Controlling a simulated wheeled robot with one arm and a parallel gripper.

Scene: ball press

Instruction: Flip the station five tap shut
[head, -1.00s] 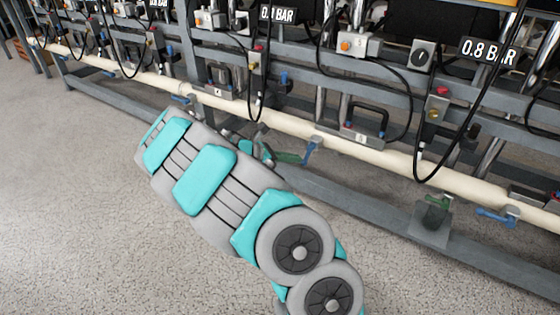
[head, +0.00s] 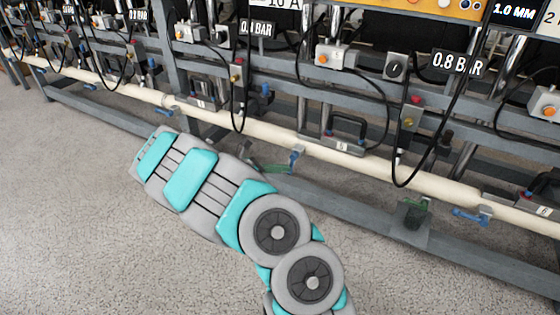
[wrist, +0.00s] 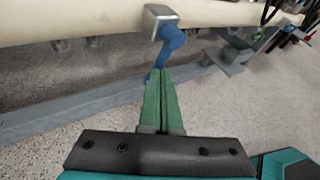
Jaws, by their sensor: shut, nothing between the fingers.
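A blue tap handle (head: 295,157) hangs from the underside of the cream pipe, near a small plate whose number is hard to read. In the wrist view the same blue handle (wrist: 171,42) bends down from a grey block on the pipe, its lower end slanting left behind my fingertips. My gripper (head: 282,168) has green fingers, shut and empty, just left of the handle in the head view. In the wrist view the fingertips (wrist: 160,73) overlap the handle's lower part; I cannot tell whether they touch.
The cream pipe (head: 370,164) runs along the rack above a grey floor beam (head: 345,204). Another blue tap (head: 472,214) and a green-topped foot bracket (head: 415,212) are at right. Black hoses loop down in front of the pipe. The floor at left is clear.

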